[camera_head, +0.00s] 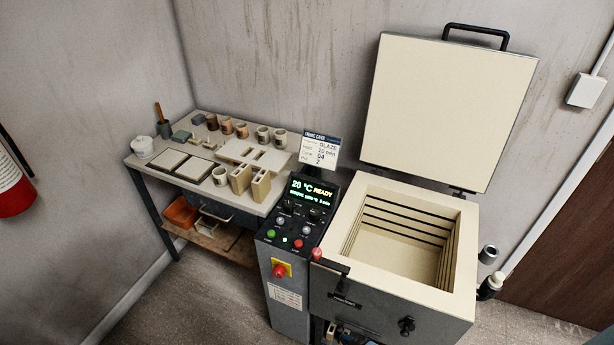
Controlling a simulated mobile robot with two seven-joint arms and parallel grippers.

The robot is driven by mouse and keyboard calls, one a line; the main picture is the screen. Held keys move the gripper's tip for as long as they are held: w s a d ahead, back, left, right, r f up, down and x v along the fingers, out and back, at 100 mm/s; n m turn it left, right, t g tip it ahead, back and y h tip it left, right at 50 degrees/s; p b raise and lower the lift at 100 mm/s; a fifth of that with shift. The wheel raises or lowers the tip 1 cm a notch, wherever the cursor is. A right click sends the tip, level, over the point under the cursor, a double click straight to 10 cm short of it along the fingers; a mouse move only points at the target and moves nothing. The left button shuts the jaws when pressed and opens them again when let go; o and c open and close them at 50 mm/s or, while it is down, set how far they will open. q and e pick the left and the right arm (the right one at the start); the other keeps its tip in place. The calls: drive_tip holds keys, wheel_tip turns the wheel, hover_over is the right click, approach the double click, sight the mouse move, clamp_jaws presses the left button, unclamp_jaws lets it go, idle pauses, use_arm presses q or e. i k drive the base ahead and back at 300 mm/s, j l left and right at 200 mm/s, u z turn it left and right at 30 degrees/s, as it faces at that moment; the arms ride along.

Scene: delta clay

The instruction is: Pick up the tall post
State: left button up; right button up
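Two cream upright posts stand side by side at the table's front right corner. The right post (261,187) looks slightly taller than the left post (240,179), but I cannot tell for sure which is the tall one. Both stand on the pale tabletop (190,180), close to its right edge and beside the control panel.
Cups (263,135), cream kiln shelves (253,153) and dark-edged tiles (193,169) crowd the table. A control panel (291,214) stands between the table and the open, empty-looking kiln (455,205). A firing card (318,148) stands behind the posts. Floor in front of the table is clear.

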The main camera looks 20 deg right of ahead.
sight(261, 185)
drive_tip(key=i+j+z, duration=0.15)
drive_tip(key=z, duration=0.3)
drive_tip(key=i+j+z, duration=0.2)
drive_tip(key=z, duration=0.25)
drive_tip(key=i+j+z, duration=0.1)
drive_tip(key=j+z, duration=0.3)
drive_tip(key=i+j+z, duration=0.2)
drive_tip(key=j+z, duration=0.2)
drive_tip(key=i+j+z, duration=0.1)
drive_tip(key=j+z, duration=0.3)
drive_tip(key=l, duration=0.1)
